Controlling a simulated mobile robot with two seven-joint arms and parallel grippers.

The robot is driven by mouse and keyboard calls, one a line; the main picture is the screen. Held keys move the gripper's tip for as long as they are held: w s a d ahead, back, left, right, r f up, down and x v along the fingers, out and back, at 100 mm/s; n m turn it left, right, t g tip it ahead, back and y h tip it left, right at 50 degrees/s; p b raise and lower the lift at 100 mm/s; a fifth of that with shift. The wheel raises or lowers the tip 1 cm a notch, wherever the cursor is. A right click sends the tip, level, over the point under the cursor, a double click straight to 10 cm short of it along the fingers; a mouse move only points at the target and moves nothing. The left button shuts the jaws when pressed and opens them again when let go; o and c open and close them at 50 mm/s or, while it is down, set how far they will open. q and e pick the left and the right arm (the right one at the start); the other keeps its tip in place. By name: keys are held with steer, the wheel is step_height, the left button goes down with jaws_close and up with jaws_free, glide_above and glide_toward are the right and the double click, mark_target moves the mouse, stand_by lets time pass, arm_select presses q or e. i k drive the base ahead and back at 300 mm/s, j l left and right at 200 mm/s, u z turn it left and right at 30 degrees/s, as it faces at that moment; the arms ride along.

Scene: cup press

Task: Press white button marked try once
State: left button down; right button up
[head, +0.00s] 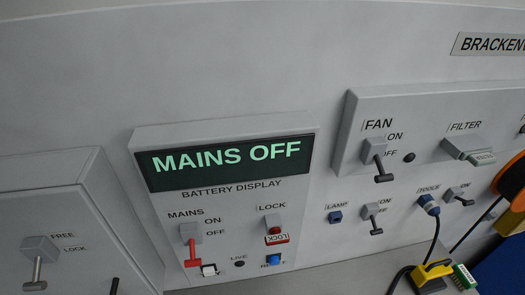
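A small white button (209,270) sits low on the battery display panel (320,150), below the red mains lever. Its label is too small and partly hidden to read, so I cannot tell whether it says try. The panel's screen (226,159) reads MAINS OFF in green letters. The red mains lever (192,251) hangs downward, beside the OFF mark. Neither of my grippers is in view.
A red lock piece (276,239) and a blue button (274,260) sit right of the white button, with a dark live lamp (239,264) between. A grey box with a free/lock lever (39,264) stands left. A fan lever (377,160) and a yellow plug (430,272) are right.

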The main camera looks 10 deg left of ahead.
mark_target(208, 271)
steer(key=j+u, duration=0.15)
steer(key=u, duration=0.3)
steer(key=l+u, duration=0.15)
steer(key=u, duration=0.2)
steer(key=j+z, duration=0.2)
